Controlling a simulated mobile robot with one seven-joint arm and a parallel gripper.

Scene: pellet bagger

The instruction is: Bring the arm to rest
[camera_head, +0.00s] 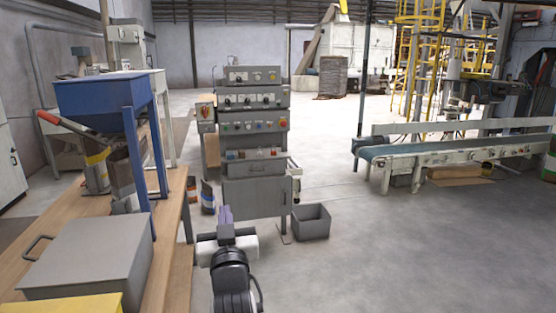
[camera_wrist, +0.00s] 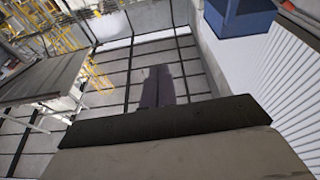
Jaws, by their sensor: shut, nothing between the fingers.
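My gripper (camera_head: 225,215) shows in the head view at the bottom centre, at the end of my white and black arm. Its dark purple-grey fingers lie together and point away from me, in front of the grey control cabinet. The wrist view also shows the shut fingers (camera_wrist: 158,88) with nothing held between them. The fingers touch nothing that I can see. The lower part of my arm is cut off by the bottom edge of the head view.
A wooden bench (camera_head: 178,245) stands left, with a grey box (camera_head: 85,258) and a blue hopper (camera_head: 100,95). The control cabinet (camera_head: 255,195) and a grey bin (camera_head: 311,222) stand ahead. A conveyor (camera_head: 440,152) stands right. The floor at front right is clear.

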